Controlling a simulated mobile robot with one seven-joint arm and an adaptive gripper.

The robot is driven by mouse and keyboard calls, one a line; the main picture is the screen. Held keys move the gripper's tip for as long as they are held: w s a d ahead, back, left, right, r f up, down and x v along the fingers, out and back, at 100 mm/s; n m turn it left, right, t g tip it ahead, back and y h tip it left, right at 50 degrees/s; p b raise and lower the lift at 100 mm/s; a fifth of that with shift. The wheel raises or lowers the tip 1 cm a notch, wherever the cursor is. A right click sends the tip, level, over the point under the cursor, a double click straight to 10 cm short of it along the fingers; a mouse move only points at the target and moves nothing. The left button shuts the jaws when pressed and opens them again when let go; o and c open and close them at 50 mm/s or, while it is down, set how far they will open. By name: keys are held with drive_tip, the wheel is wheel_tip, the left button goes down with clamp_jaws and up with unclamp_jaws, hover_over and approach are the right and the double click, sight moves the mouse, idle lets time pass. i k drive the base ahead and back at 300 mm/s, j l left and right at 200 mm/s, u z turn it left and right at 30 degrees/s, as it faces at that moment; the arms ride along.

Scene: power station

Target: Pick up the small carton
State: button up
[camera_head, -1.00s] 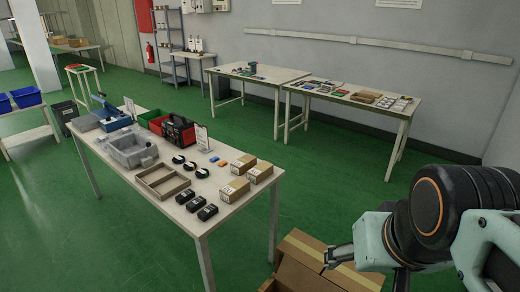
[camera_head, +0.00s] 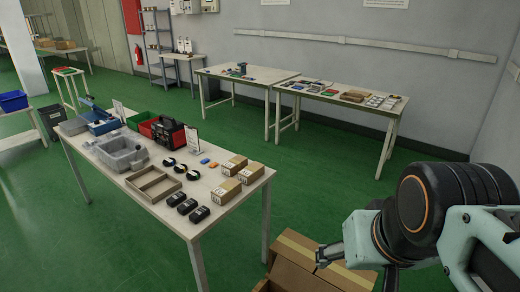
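Several small cartons stand at the right end of the near table (camera_head: 225,222). One small carton (camera_head: 225,191) is at the front, another small carton (camera_head: 251,173) is to its right, and a further small carton (camera_head: 234,165) is behind. I see nothing held.
The table also holds black boxes (camera_head: 187,207), a divided wooden tray (camera_head: 154,184), a grey bin (camera_head: 121,152), black round items (camera_head: 180,168) and a red-black toolbox (camera_head: 172,136). A second table (camera_head: 330,98) stands by the wall. Green floor lies clear between the tables.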

sight(232, 167)
drive_tip(key=j+z, duration=0.1)
drive_tip(key=j, duration=1)
drive_tip(key=j+z, duration=0.2)
drive_tip(key=j, duration=1.35)
drive_tip(key=i+j+z, duration=0.1)
drive_tip(key=j, duration=0.4)
drive_tip(key=i+j+z, duration=0.1)
drive_tip(key=j, duration=0.4)
drive_tip(key=i+j+z, duration=0.1)
drive_tip(key=j, duration=0.4)
drive_tip(key=i+j, duration=0.15)
drive_tip(key=j, duration=0.25)
drive_tip(key=i+j+z, duration=0.15)
drive_tip(key=j, duration=0.2)
drive_tip(key=i, duration=0.05)
